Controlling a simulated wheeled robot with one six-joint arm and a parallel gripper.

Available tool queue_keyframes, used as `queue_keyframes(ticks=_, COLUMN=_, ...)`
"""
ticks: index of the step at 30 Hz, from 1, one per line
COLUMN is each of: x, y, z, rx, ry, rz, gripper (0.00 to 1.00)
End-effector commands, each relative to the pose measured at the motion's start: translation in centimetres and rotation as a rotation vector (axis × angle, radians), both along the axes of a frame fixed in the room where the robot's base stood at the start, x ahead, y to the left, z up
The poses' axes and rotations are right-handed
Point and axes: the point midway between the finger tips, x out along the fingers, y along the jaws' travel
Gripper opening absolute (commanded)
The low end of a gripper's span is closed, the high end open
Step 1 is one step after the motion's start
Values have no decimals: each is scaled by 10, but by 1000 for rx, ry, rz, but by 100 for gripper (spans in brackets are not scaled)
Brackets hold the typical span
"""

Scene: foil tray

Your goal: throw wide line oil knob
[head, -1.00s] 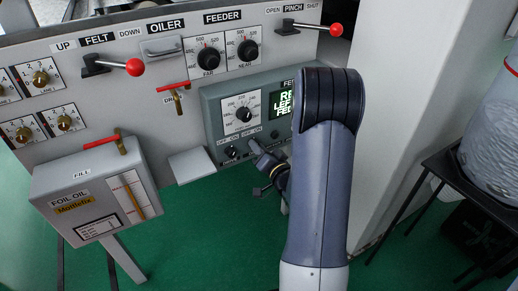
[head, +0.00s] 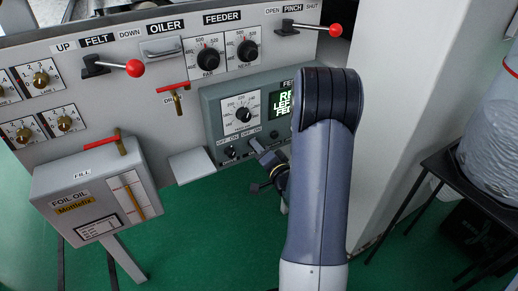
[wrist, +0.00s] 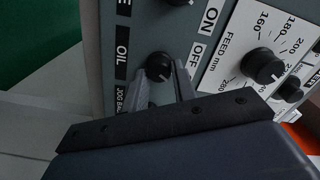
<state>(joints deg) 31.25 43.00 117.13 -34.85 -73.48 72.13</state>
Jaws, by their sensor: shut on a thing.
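A small black knob (wrist: 160,66) with a pale pointer mark sits on the grey control box, beside a black label ending in "OIL" (wrist: 122,48). My gripper (wrist: 163,76) is shut on this knob, with one grey finger on each side of it in the wrist view. In the head view my gripper (head: 256,150) reaches the lower front of the feed box (head: 211,112), and its fingers hide the held knob. "OFF" and "ON" (wrist: 204,34) are printed next to the knob.
The feed dial (head: 243,115) and a green-lit screen (head: 284,104) sit above. Another small black knob (head: 230,152) is just left of my fingers. A grey ledge (head: 199,165) and the foil oil box (head: 95,190) stand further left.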

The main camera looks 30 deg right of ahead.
Motion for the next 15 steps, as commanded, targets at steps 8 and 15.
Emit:
queue_keyframes(ticks=8, x=0, y=0, z=0, rx=-1, ry=-1, rz=-1, gripper=41)
queue_keyframes(ticks=15, x=0, y=0, z=0, rx=-1, ry=0, rz=0, gripper=47)
